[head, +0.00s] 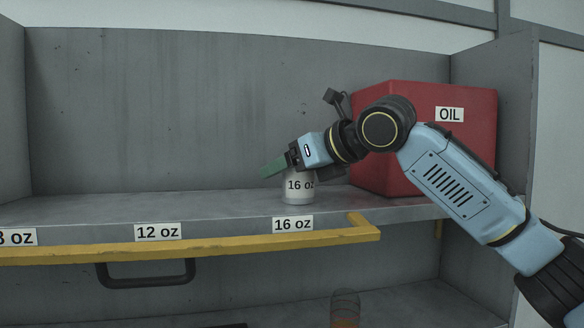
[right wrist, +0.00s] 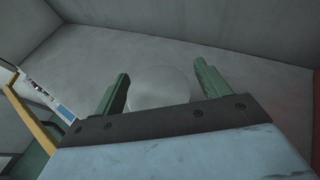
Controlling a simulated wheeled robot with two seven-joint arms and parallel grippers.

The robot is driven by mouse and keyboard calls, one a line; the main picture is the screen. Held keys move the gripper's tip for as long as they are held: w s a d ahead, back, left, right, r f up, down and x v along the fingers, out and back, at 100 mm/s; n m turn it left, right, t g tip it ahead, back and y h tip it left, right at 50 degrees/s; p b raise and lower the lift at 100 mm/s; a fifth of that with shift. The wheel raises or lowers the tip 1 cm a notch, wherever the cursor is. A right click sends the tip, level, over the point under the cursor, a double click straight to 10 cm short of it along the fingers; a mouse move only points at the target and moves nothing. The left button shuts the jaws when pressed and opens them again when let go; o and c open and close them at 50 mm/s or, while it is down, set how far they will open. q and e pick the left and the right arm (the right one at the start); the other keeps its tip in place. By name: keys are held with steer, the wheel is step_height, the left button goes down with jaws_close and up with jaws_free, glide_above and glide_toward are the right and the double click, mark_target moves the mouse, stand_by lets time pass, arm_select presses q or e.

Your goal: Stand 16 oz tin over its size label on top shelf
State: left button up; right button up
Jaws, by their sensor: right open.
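The 16 oz tin (head: 298,188) is pale and stands upright on the top shelf (head: 220,205), behind the 16 oz size label (head: 293,224) on the shelf's front edge. My right gripper (head: 275,168) is at the top of the tin and hides its upper part in the head view. In the right wrist view, the tin's round pale top (right wrist: 160,86) lies between the two green fingers of the right gripper (right wrist: 162,88). The jaws are open, with a finger on each side of the tin. My left gripper is not in view.
A red OIL box (head: 425,120) stands right of the tin, behind my right arm. A yellow rail (head: 190,247) runs along the shelf front, with a dark handle (head: 146,282) below. The shelf left of the tin is clear. A 12 oz label (head: 158,232) is further left.

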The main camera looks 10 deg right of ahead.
steer(key=shift+r, duration=0.1)
steer(key=shift+s+r, duration=0.1)
steer(key=b+v, duration=0.3)
steer(key=v, duration=0.8)
steer(key=shift+s+d, duration=0.25)
steer(key=shift+s, duration=0.05)
